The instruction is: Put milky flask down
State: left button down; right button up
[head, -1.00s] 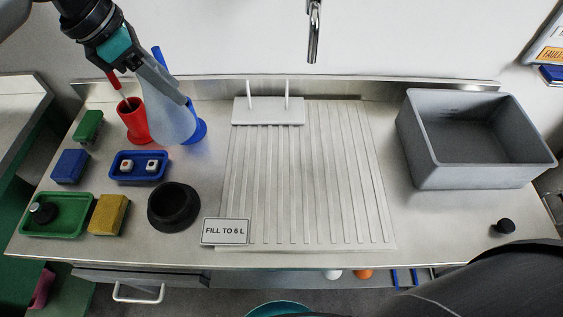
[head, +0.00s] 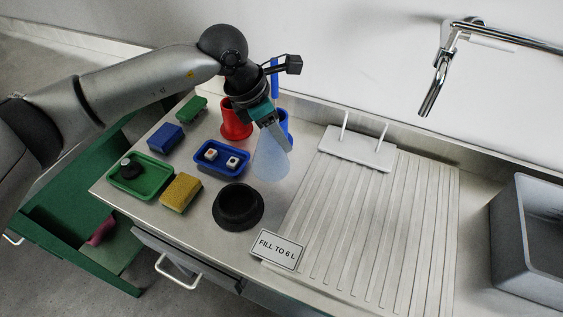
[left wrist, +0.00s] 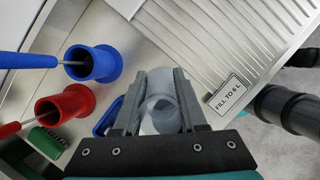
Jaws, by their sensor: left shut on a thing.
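My left gripper (head: 276,133) is shut on the milky flask (head: 270,163), a pale translucent cone with its wide end down. In the head view the flask appears between the blue holder and the black ring (head: 238,208), right of the blue tray. Whether its base touches the counter cannot be told. In the left wrist view, the flask (left wrist: 160,116) shows between the two fingers of my left gripper (left wrist: 158,85). My right gripper is not in view.
A red holder (head: 235,122) and a blue holder (head: 286,135) stand behind the flask. The blue tray (head: 222,172) holds two small white pieces. The ribbed drainboard (head: 370,230) lies to the right, with a "FILL TO 6 L" sign (head: 277,250) at its front corner.

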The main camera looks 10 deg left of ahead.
aim_at(280, 162)
pick_arm(q)
notch_tip(280, 162, down, 9)
jog(key=shift+r+b, duration=0.2)
jog(key=shift+b, duration=0.2)
jog(key=shift+f, duration=0.2)
jog(key=shift+c, duration=2.3)
grip_release()
jog(key=shift+r, duration=0.15)
